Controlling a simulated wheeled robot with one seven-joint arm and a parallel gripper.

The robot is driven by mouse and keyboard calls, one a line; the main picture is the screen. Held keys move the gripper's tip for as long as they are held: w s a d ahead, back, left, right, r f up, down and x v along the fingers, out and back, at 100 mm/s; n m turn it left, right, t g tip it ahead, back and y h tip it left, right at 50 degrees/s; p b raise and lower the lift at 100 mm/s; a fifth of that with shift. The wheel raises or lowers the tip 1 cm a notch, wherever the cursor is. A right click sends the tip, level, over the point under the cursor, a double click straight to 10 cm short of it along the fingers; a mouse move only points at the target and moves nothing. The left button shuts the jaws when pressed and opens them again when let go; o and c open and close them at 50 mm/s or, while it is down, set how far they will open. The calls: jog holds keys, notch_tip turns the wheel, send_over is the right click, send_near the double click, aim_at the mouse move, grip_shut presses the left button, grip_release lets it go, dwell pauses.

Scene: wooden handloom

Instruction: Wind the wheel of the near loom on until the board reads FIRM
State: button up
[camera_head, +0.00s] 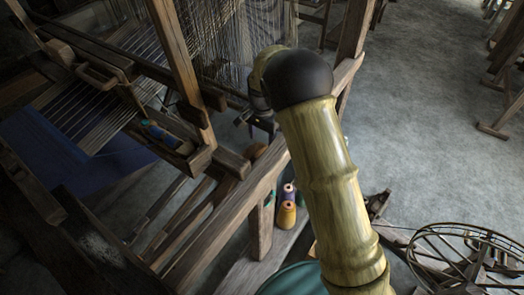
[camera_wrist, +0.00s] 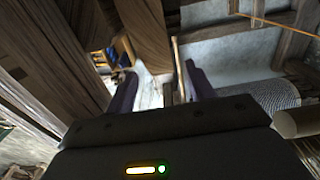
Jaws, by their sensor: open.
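The near wooden loom (camera_head: 230,215) fills the left of the head view, with pale warp threads (camera_head: 125,55) and blue cloth (camera_head: 75,145). My gripper (camera_head: 262,122) is beside its frame, partly hidden behind my own arm. In the wrist view its two dark fingers stand apart, with nothing seen between them (camera_wrist: 162,88). Wooden loom beams (camera_wrist: 60,55) show close around the fingers. I cannot make out the loom's wheel or a board with readable words in either view.
A spoked wheel-like frame (camera_head: 470,250) lies on the floor at lower right; I cannot tell whose it is. Purple and yellow thread spools (camera_head: 287,215) stand by the near beam. A blue item lies in a wooden tray (camera_head: 180,148). Grey floor (camera_head: 425,130) at right is mostly clear.

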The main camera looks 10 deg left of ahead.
notch_tip(320, 180, down, 7)
jog(key=shift+f, duration=0.1)
dwell(0.3)
grip_shut()
